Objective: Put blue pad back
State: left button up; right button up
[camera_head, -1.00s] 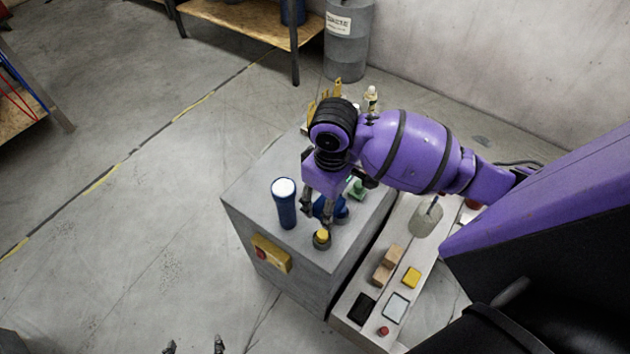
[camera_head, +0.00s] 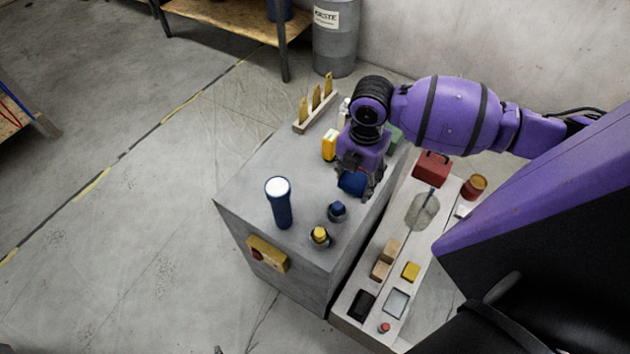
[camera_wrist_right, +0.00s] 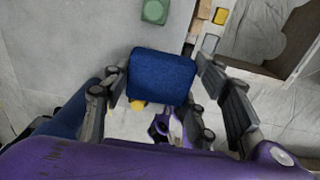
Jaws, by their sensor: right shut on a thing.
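My right gripper (camera_head: 357,184) is shut on the blue pad (camera_head: 350,182) and holds it over the right part of the grey cabinet top (camera_head: 250,180). In the right wrist view the blue pad (camera_wrist_right: 162,80) sits between the fingers of the right gripper (camera_wrist_right: 165,92), its broad face showing. I cannot tell how high it is above the top. Only a dark tip of my left gripper (camera_head: 218,350) shows at the bottom edge, too little to read.
A blue cylinder with a white top (camera_head: 279,205), a small blue piece (camera_head: 337,211) and a yellow-topped piece (camera_head: 320,236) stand near the front. A yellow block (camera_head: 329,146) and a rack (camera_head: 302,124) stand behind. A white tray with blocks (camera_head: 352,300) lies right.

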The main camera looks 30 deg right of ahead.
jog(key=w+a+f, duration=0.3)
jog(key=w+f, duration=0.1)
jog(key=w, duration=0.4)
send_over(315, 184)
jog(key=s, duration=0.1)
jog(key=f, duration=0.2)
jog(key=f+b, duration=0.1)
jog(key=f, duration=0.1)
jog(key=shift+s+d+f, duration=0.15)
jog(key=shift+s, duration=0.05)
jog(key=shift+w+a+f, duration=0.2)
jog(key=shift+w+f, duration=0.4)
jog(key=shift+f, duration=0.05)
notch_tip(315, 184, down, 2)
jog(key=shift+f, duration=0.55)
pick_arm(q)
jog(key=shift+s+a+f, duration=0.15)
jog(key=shift+a+f, duration=0.15)
jog(key=shift+f, duration=0.35)
